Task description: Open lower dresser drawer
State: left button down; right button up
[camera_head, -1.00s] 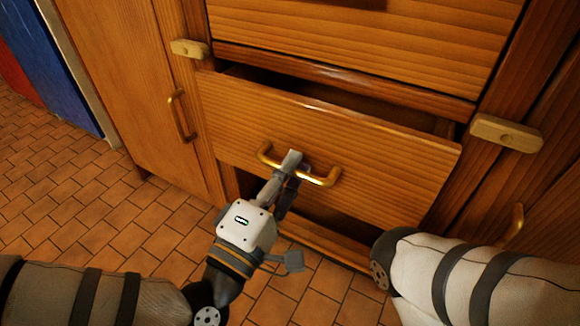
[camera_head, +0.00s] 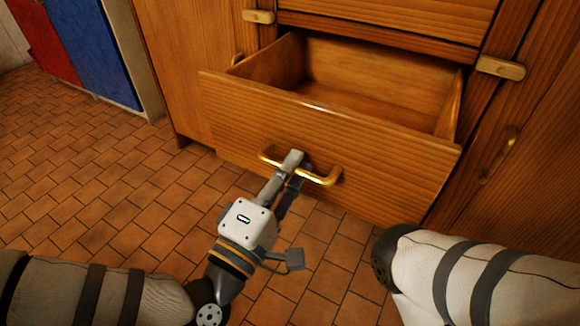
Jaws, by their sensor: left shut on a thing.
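The lower dresser drawer (camera_head: 380,155) is pulled well out of the wooden dresser, and its bare inside shows from above. Its front carries a brass bar handle (camera_head: 326,179). My left gripper (camera_head: 293,164) is shut on the middle of this handle, reaching from below in the picture. The fingertips partly hide the bar. My right arm comes in at the lower right, but its gripper is not visible.
Wooden turn latches sit on the frame at left (camera_head: 258,16) and right (camera_head: 501,67). A closed drawer (camera_head: 400,18) is above. Cabinet doors flank the dresser. Tiled floor (camera_head: 120,190) is clear at left. Blue (camera_head: 92,52) and red panels stand farther back.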

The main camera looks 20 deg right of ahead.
dwell(0.3)
pick_arm(q)
jog(key=c, duration=1.7)
grip_release()
jog(key=shift+o, duration=0.2)
jog(key=v, duration=1.2)
